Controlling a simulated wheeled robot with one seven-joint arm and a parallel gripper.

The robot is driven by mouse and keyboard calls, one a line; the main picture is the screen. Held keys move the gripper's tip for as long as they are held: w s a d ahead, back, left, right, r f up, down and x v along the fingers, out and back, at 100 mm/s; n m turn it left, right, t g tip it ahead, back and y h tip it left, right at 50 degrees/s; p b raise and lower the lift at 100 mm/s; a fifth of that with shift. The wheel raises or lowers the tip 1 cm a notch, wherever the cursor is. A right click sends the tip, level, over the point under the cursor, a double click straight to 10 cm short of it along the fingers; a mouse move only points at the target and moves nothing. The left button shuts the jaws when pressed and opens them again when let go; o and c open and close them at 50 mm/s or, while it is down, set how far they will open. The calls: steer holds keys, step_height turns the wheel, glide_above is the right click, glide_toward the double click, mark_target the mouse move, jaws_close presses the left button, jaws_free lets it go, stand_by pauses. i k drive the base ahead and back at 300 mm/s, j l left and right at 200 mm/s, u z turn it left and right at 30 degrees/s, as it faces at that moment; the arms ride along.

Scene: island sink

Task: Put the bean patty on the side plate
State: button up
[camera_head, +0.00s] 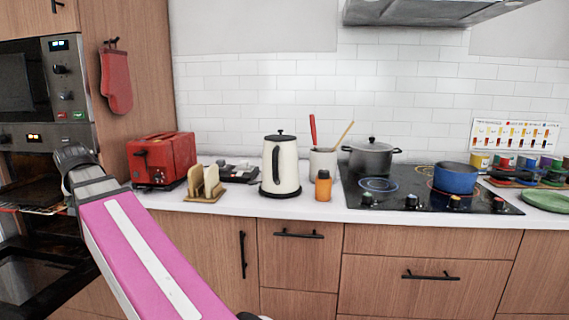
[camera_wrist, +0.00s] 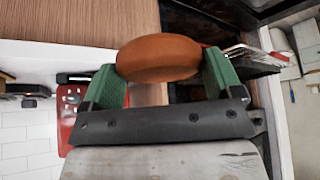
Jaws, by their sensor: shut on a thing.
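The bean patty (camera_wrist: 158,59) is a thick brown round disc in the wrist view. My gripper (camera_wrist: 162,80) is shut on it, with a green finger at each side of the patty. The head view shows part of my arm at the left, but neither the gripper jaws nor the patty can be made out there. A green plate (camera_head: 546,201) lies on the counter at the far right of the head view, cut by the picture edge. I cannot tell whether it is the side plate.
On the counter (camera_head: 228,209) stand a red toaster (camera_head: 161,160), toast in a rack (camera_head: 204,184), a cream kettle (camera_head: 280,165), an orange bottle (camera_head: 323,186) and a utensil pot (camera_head: 322,163). A grey pot (camera_head: 371,158) and blue pan (camera_head: 455,178) stand on the hob. Ovens (camera_head: 40,97) are at left.

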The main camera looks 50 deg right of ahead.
mark_target(549, 202)
steer(key=k+l, duration=0.25)
steer(key=k, duration=0.25)
steer(key=k+l, duration=0.3)
steer(key=k, duration=0.15)
steer(key=k+l, duration=0.25)
steer(key=k, duration=0.25)
steer(key=k+l+z, duration=0.1)
steer(key=z, duration=0.3)
steer(key=k+l+z, duration=0.1)
steer(key=z, duration=0.35)
steer(key=k+l+z, duration=0.15)
steer(key=z, duration=0.25)
steer(key=i+l+z, duration=0.1)
steer(key=z, duration=0.35)
steer(key=i+z, duration=0.1)
steer(key=z, duration=0.35)
steer(key=i+z, duration=0.1)
steer(key=z, duration=0.35)
steer(key=i, duration=0.2)
